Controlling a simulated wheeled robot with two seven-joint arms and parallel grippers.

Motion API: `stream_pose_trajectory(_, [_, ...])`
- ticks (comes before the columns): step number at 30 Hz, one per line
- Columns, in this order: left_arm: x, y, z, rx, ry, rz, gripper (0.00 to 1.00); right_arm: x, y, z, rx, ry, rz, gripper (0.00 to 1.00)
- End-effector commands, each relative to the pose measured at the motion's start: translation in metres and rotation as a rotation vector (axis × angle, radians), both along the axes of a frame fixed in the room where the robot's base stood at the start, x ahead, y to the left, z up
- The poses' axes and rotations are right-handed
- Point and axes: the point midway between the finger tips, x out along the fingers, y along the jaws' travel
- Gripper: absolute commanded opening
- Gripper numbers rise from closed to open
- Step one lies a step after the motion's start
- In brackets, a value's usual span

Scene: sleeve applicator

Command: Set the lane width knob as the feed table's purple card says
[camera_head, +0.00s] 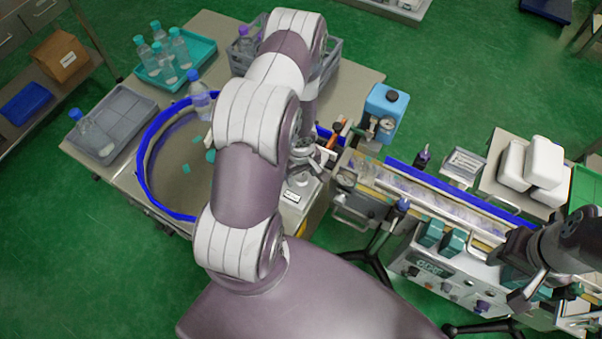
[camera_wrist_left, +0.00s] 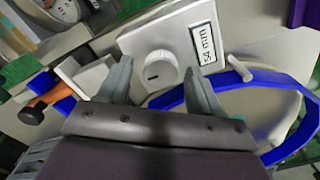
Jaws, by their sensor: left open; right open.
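A round white knob (camera_wrist_left: 160,69) with a short dark mark on its face sits on a pale plate in the left wrist view. In the head view my left arm hides the knob, and a small label plate (camera_head: 291,197) shows beside the arm. I cannot make out a purple card. My right gripper (camera_head: 527,287) is open and empty at the lower right.
A blue-rimmed round feed table (camera_head: 142,165) stands left of my left arm, with a bottle near its rim. A teal tray (camera_head: 202,50) of bottles is behind it. A conveyor lane (camera_head: 440,195) runs to the right. An orange-handled tool (camera_wrist_left: 48,103) lies near my left gripper.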

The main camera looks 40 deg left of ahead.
Motion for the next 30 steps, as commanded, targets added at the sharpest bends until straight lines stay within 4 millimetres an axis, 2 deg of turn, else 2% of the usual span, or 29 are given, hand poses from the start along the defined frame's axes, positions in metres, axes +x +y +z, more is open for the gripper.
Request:
stream_pose_trajectory(2, [-0.0002,-0.0002,0.0003,0.000,0.000,0.000,0.65,-0.0001,-0.0001,0.0002,0.000,0.000,0.000,0.43])
stream_pose_trajectory(7, [-0.0001,-0.0003,0.0004,0.000,0.000,-0.001,0.13,-0.0002,-0.0001,0.0002,0.000,0.000,0.000,0.43])
stream_pose_trajectory(8, [-0.0001,-0.0003,0.0004,0.000,0.000,-0.001,0.09,-0.0002,-0.0001,0.0002,0.000,0.000,0.000,0.43])
stream_pose_trajectory(21, [0.0003,0.0005,0.0004,0.001,-0.001,-0.023,0.09,-0.0002,-0.0001,0.0001,0.000,0.000,0.000,0.43])
stream_pose_trajectory(30, [0.0007,0.0012,0.0007,0.002,-0.002,-0.191,0.09,-0.0002,-0.0001,0.0007,0.000,0.000,0.000,0.43])
